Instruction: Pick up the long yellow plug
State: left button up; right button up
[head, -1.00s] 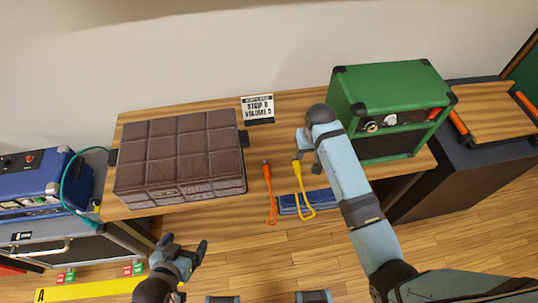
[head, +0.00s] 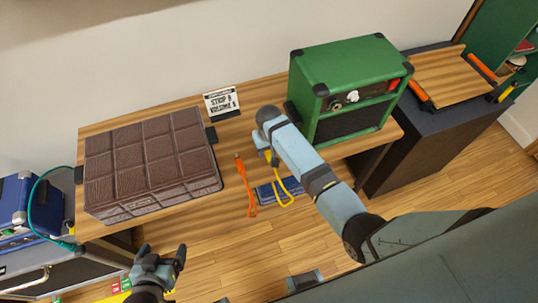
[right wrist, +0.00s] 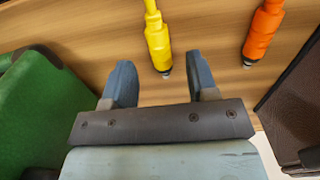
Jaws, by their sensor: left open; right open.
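The yellow plug (right wrist: 157,42) lies on the wooden tabletop in the right wrist view, its tip pointing toward my right gripper (right wrist: 160,80). That gripper is open, and the plug's tip is just beyond the gap between its fingers, not gripped. In the head view my right gripper (head: 264,149) covers part of the plug, and its yellow cable (head: 284,198) loops over the table's front edge. An orange plug (right wrist: 262,32) lies beside it, with a cable (head: 251,200) also hanging over the front. My left gripper (head: 163,256) is open and empty in front of the table.
A green amplifier (head: 345,75) stands to the right of my right gripper. A brown padded case (head: 150,160) covers the table's left part. A small sign (head: 222,103) stands at the back. A blue item (head: 268,192) shows below the front edge.

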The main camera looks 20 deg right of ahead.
aim_at(269, 154)
jog(key=shift+f, duration=1.55)
grip_shut()
jog(key=shift+r, duration=0.1)
